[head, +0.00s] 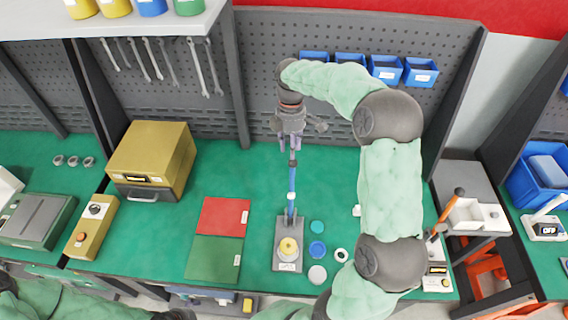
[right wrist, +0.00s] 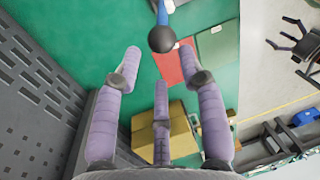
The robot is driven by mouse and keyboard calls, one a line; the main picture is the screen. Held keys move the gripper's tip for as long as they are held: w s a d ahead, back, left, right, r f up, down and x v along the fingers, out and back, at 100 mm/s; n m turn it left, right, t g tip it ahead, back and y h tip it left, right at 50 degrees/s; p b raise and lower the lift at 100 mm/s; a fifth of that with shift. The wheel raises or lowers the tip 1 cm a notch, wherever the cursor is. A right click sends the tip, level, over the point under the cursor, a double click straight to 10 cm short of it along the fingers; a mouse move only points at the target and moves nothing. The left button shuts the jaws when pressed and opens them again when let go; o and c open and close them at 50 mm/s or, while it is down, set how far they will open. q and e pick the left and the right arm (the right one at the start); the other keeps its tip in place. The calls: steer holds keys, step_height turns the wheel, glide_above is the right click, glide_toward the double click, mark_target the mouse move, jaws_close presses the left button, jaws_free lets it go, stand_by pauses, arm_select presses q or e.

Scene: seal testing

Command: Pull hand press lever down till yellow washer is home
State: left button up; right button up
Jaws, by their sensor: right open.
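The hand press (head: 287,262) stands on the green bench, with its blue lever (head: 291,186) standing upright and a dark ball knob on top. The yellow washer (head: 288,246) shows on the press; how far it is seated is too small to tell. My right gripper (head: 290,143) is open and empty, just above and behind the knob in the head view. In the right wrist view its purple fingers (right wrist: 158,88) are spread, and the black ball knob (right wrist: 162,39) lies beyond their tips, apparently not touched. My left gripper's fingers are not visible.
Red (head: 223,217) and green (head: 214,258) mats lie left of the press. Teal, blue and white discs (head: 317,250) lie close to its right. A yellow box (head: 151,153) stands at the back left. Blue bins (head: 385,68) hang on the pegboard. Bench between box and lever is clear.

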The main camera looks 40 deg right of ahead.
mark_target(292, 172)
steer(key=f, duration=0.3)
steer(key=s+f, duration=0.1)
steer(key=f, duration=0.3)
steer(key=s+a+f, duration=0.1)
steer(key=f, duration=0.2)
steer(key=shift+s+f, duration=0.1)
steer(key=shift+f, duration=0.05)
jaws_close()
